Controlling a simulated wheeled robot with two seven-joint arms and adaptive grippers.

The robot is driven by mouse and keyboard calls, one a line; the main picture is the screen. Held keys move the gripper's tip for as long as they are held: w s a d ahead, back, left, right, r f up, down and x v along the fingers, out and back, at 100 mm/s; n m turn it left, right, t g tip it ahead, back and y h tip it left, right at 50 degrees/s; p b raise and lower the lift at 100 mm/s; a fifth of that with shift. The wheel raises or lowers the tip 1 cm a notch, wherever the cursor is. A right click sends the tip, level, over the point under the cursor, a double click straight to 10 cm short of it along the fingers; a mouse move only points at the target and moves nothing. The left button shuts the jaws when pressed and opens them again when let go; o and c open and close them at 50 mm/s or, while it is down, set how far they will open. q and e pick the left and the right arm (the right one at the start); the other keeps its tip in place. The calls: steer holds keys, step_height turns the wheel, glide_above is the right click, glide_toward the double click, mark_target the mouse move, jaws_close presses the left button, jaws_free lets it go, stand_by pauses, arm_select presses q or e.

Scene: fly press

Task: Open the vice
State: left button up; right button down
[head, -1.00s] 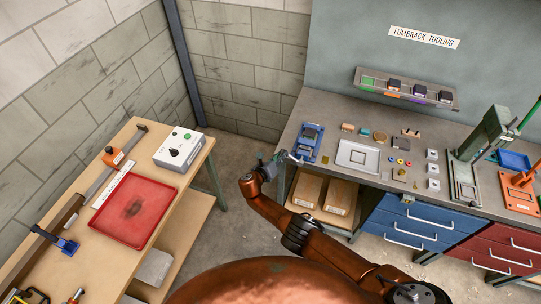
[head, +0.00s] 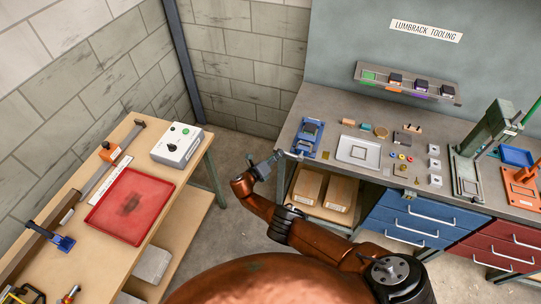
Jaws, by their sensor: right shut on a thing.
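The blue vice (head: 308,136) sits on the left end of the grey bench, near its front edge. A small light handle (head: 295,156) shows at its front, at the bench edge. My right gripper (head: 281,156) is just left of this handle, with its fingers pointing at it. It is shut on the handle, though the fingertips are small and the exact grip is hard to make out. The gap between the vice jaws is too small to judge. My left gripper is not in view.
The grey bench (head: 345,105) also carries a white tray (head: 358,152), several small parts and a green press (head: 485,140). Cardboard boxes (head: 307,187) stand on the shelf below. On the left, a wooden table holds a red tray (head: 132,206) and a control box (head: 178,146).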

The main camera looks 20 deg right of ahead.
steer(key=shift+s+d+f, duration=0.1)
steer(key=shift+d, duration=0.25)
steer(key=c, duration=1.8)
jaws_free()
steer(key=shift+a, duration=0.1)
steer(key=shift+a, duration=0.15)
steer(key=shift+a, duration=0.1)
steer(key=shift+s+a, duration=0.2)
steer(key=shift+a, duration=0.35)
steer(key=shift+s+a+r, duration=0.3)
steer(key=shift+s+a, duration=0.15)
steer(key=shift+a, duration=0.05)
steer(key=v, duration=0.9)
